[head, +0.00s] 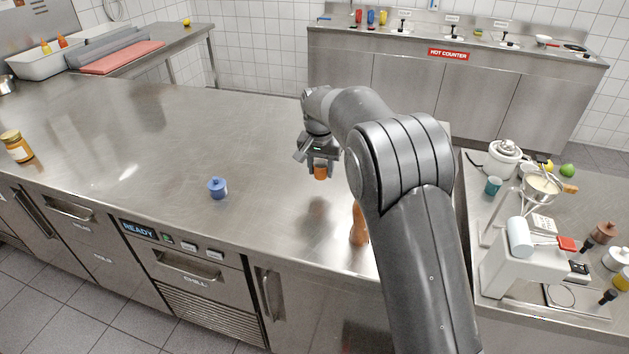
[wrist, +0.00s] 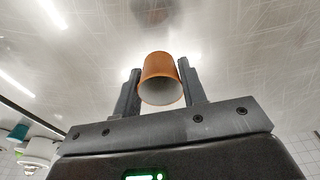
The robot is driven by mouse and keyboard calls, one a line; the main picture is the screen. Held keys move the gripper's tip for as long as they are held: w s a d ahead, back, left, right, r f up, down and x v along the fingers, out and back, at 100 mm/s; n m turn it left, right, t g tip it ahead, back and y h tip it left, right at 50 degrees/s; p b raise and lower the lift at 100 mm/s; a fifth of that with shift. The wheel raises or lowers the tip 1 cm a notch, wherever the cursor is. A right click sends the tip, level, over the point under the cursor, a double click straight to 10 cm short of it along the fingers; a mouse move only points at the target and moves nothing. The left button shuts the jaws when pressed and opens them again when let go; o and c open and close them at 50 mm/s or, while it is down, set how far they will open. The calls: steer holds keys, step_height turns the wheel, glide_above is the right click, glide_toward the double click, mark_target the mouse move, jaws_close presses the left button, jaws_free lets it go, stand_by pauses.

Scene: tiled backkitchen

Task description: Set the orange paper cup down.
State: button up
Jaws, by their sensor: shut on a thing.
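The orange paper cup (head: 320,172) is held between the fingers of my gripper (head: 321,164) above the steel counter (head: 260,130). A dark shadow or reflection shows on the counter below it, so the cup looks clear of the surface. In the wrist view the cup (wrist: 161,78) sits between the two dark fingers of my gripper (wrist: 160,88), its pale open mouth facing the camera. My gripper is shut on it.
The counter between is bare.

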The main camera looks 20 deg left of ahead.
mark_target(315, 189)
steer(key=shift+a+f, duration=0.45)
steer(key=shift+a, duration=0.4)
steer(key=shift+f, duration=2.05)
steer(key=o, duration=1)
steer(key=shift+f, duration=0.15)
